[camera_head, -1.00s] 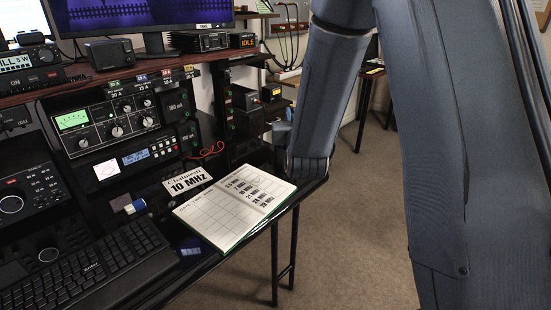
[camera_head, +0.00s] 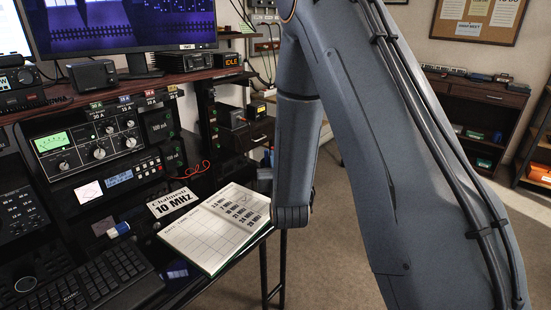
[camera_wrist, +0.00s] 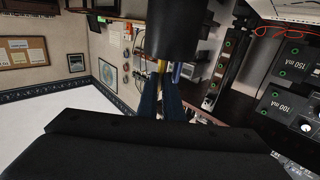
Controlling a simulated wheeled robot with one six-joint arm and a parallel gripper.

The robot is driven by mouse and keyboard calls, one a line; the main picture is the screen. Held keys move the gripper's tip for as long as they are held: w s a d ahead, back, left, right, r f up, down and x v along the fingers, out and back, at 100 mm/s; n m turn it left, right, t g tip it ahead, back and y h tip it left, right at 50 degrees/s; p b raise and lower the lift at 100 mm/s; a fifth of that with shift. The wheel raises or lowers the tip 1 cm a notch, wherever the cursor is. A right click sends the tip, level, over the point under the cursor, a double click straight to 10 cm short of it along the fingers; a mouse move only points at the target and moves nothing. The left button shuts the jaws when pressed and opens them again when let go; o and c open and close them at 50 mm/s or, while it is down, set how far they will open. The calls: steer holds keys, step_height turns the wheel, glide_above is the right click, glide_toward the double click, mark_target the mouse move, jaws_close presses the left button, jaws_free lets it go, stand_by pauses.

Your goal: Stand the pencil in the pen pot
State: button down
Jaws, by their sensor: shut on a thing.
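In the wrist view my gripper (camera_wrist: 161,97) shows as two blue fingers close together. They are shut on a thin yellow pencil (camera_wrist: 162,66), of which only a short length shows. A dark cylinder, which looks like the pen pot (camera_wrist: 174,30), fills the top middle of that view. The pencil meets the pot's near edge; I cannot tell whether its end is inside. A blue pen-like stick (camera_wrist: 177,72) shows beside the pencil at the same edge. In the head view my arm hides the pot, the pencil and most of the gripper.
An open logbook (camera_head: 194,240) lies on the dark desk near its right edge, with a 10 MHz card (camera_head: 172,202) beside it. A keyboard (camera_head: 95,287) lies at the front left. Radio gear (camera_head: 85,140) stands behind. Open carpet (camera_head: 335,265) lies right of the desk.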

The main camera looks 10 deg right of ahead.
steer(key=shift+f, duration=0.2)
steer(key=c, duration=2.2)
jaws_free()
steer(key=shift+r, duration=0.1)
